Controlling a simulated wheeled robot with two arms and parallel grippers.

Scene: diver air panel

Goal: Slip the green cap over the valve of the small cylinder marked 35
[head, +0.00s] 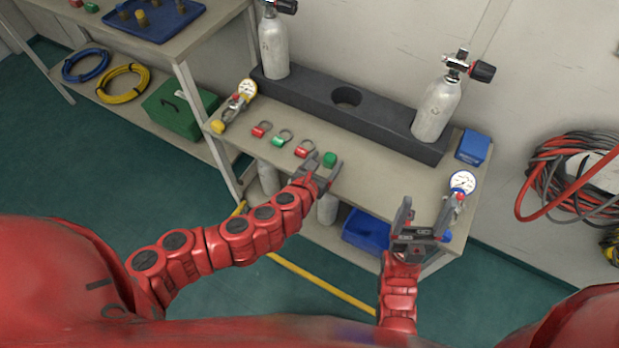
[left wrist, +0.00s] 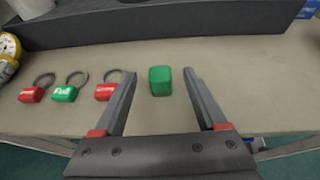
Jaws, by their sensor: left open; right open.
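The green cap (head: 330,159) stands on the bench top near its front edge. My left gripper (head: 326,163) is open at the cap. In the left wrist view the cap (left wrist: 160,81) shows between the spread fingertips, apart from both. A small grey cylinder (head: 436,110) stands at the right of the dark rack, its valve (head: 457,62) with a black knob uncovered. Another grey cylinder (head: 273,45) stands at the rack's left, also with a bare valve. I cannot read a 35 on either. My right gripper (head: 427,205) is open and empty by the bench's right front.
Red and green ring tags (head: 282,138) lie left of the cap. A gauge (head: 463,182) stands close beside my right gripper, another gauge (head: 246,90) at the left. The dark rack (head: 300,90) has an empty middle hole. A blue box (head: 474,147) sits at the right end.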

